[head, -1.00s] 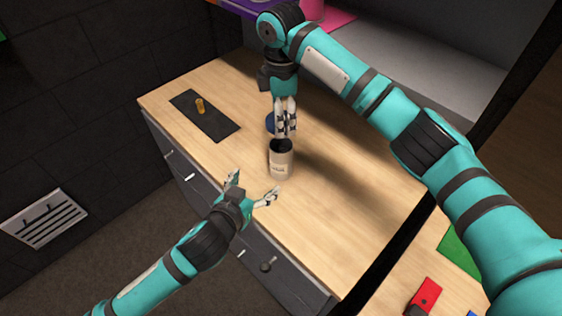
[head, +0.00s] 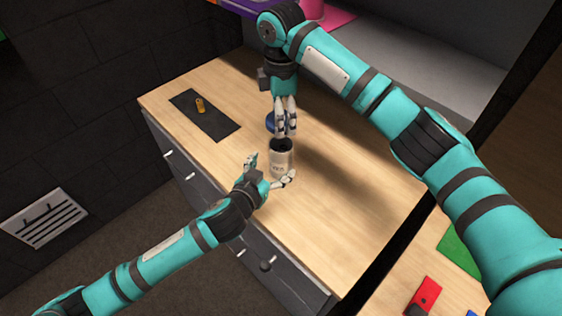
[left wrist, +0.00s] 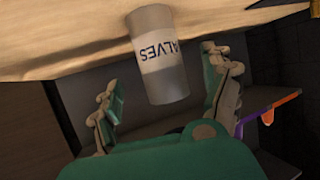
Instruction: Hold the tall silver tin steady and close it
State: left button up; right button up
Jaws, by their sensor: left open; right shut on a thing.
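The tall silver tin (head: 281,160) stands upright on the wooden worktop with its dark open mouth facing up. In the left wrist view the tin (left wrist: 160,82) appears upside down with a white label reading "ALVES". My left gripper (head: 270,169) is open at the tin's near side, one finger to its left and one in front to its right. No clear contact shows. My right gripper (head: 286,132) points down just above and behind the tin, shut on a blue round thing (head: 271,122), which looks like a lid and is mostly hidden by the fingers.
A dark mat (head: 218,123) with a small orange-brown piece (head: 200,105) lies at the left of the worktop (head: 330,215). A red item (head: 426,296) and a green sheet (head: 460,252) lie at lower right. The worktop right of the tin is clear.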

aim_at(277, 163)
pick_arm(q)
jog(key=x, duration=0.6)
jog(key=shift+w, duration=0.15)
grip_shut()
pick_arm(e)
jog(key=shift+f, duration=2.45)
